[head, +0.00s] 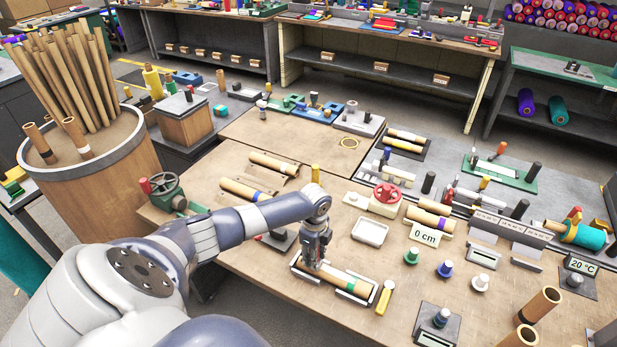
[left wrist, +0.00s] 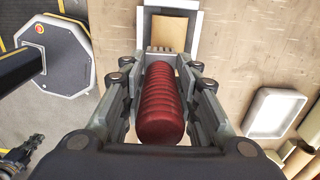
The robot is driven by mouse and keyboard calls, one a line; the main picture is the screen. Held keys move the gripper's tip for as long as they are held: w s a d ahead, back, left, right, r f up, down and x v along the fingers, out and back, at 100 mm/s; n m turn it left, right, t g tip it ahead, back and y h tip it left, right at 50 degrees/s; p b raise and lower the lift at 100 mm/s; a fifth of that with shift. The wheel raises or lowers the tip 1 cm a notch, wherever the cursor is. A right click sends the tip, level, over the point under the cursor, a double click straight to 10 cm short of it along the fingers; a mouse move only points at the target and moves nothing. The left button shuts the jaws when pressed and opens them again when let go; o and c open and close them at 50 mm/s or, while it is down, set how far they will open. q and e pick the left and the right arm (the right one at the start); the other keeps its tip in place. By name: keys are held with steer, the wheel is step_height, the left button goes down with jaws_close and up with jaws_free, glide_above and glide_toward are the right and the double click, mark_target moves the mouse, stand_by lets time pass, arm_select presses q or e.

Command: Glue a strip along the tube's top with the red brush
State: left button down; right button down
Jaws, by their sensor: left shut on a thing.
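My left gripper (head: 316,262) is shut on the red brush. The brush's ribbed red handle (left wrist: 160,105) lies between the fingers in the left wrist view; its bristles are hidden. In the head view the gripper is over the left part of a brown cardboard tube (head: 335,281), which lies in a pale cradle with a green band near its right end. I cannot tell whether the bristles touch the tube. In the left wrist view, the tan tube (left wrist: 168,33) shows in its grey cradle beyond the fingers. My right gripper is not in view.
A white tray (head: 371,232) lies behind the cradle, and a yellow-handled tool (head: 384,298) lies at its right. A red handwheel (head: 387,193) stands further back. Bare tabletop (head: 255,264) shows left of the cradle.

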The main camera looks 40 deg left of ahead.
arm_select(q)
steer(key=shift+d, duration=0.2)
steer(key=shift+w+d, duration=0.2)
steer(key=shift+d, duration=0.6)
steer(key=shift+w+d, duration=0.2)
steer(key=shift+d, duration=0.55)
steer(key=shift+w+d, duration=0.2)
steer(key=shift+d, duration=0.6)
steer(key=shift+w+d, duration=0.15)
steer(key=shift+d, duration=0.6)
steer(key=shift+d, duration=0.15)
steer(key=shift+d, duration=0.15)
steer(key=shift+w+d, duration=0.2)
steer(key=shift+d, duration=0.5)
steer(key=shift+w+d, duration=0.2)
steer(key=shift+d, duration=0.45)
steer(key=shift+r, duration=0.1)
steer(key=shift+a, duration=0.2)
